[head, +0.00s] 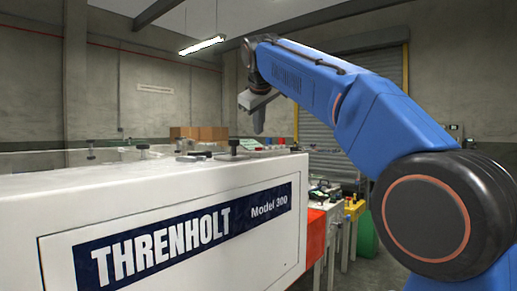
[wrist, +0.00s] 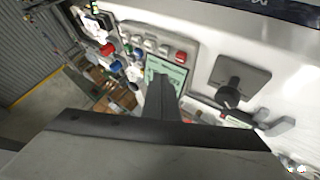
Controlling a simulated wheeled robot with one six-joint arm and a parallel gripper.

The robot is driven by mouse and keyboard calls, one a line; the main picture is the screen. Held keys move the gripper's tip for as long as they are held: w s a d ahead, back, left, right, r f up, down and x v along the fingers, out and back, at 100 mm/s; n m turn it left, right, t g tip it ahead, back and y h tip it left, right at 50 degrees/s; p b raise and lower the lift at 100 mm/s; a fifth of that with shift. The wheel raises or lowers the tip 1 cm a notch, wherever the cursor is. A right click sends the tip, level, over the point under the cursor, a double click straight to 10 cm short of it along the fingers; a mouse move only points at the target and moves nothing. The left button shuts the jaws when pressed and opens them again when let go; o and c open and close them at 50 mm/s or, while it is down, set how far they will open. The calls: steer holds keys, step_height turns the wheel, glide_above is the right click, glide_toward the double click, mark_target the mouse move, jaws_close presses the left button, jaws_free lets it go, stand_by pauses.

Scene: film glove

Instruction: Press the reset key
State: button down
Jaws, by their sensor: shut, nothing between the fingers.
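A white machine (head: 170,200) lettered THRENHOLT Model 300 fills the lower left of the head view. On its top, a control panel (head: 262,148) shows edge-on. In the wrist view the panel has a lit greenish display (wrist: 172,70) and a row of small keys (wrist: 150,45) with a red one (wrist: 181,57) at its end. I cannot read the key labels, so I cannot tell which is the reset key. My gripper (head: 259,132) is shut and empty, pointing down above the panel. Its closed fingers (wrist: 158,82) cover part of the display and the panel below it.
A black knob on a grey plate (wrist: 240,78) stands right of the display. Red and blue knobs (wrist: 107,49) lie to the left. Dark fittings (head: 142,150) rise from the machine top. Cardboard boxes (head: 200,133) and a roller shutter (head: 330,125) are behind.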

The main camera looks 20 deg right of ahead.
mark_target(259, 151)
steer(key=shift+f, duration=1.2)
steer(key=shift+f, duration=0.85)
stand_by(2.0)
steer(key=shift+r, duration=0.85)
steer(key=shift+r, duration=2.5)
